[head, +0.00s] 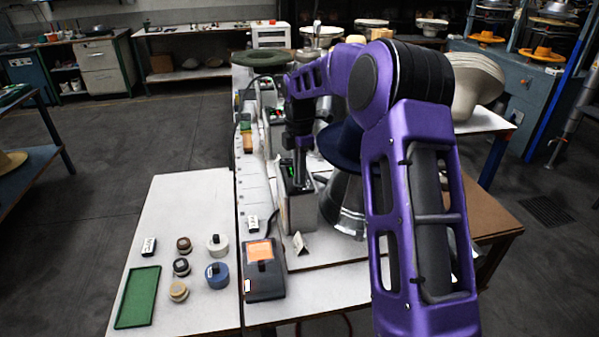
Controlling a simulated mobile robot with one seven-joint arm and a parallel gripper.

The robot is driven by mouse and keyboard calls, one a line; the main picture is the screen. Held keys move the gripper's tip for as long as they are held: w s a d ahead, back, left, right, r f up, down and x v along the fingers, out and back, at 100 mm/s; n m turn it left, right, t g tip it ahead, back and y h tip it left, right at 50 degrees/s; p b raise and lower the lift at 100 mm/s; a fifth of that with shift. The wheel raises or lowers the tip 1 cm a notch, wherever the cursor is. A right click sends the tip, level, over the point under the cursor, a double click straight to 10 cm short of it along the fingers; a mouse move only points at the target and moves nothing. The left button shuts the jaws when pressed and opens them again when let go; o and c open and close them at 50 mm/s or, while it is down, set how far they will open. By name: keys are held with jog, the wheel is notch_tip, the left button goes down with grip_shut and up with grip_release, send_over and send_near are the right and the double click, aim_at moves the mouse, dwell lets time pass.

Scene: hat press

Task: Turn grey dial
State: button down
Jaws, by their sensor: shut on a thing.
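My gripper (301,172) points down at the top of a grey control box (299,214) with a small green-lit display (290,169). The box stands in the middle of the bench, left of a shiny metal hat press base (345,205) with a dark blue hat (340,142) on it. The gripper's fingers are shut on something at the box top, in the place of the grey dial. The dial itself is hidden behind the fingers and too small to make out, so its angle cannot be told.
More boxes stand behind my gripper.

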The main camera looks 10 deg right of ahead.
jog(key=c, duration=0.9)
grip_release()
notch_tip(320, 180, up, 18)
jog(key=shift+f, duration=0.25)
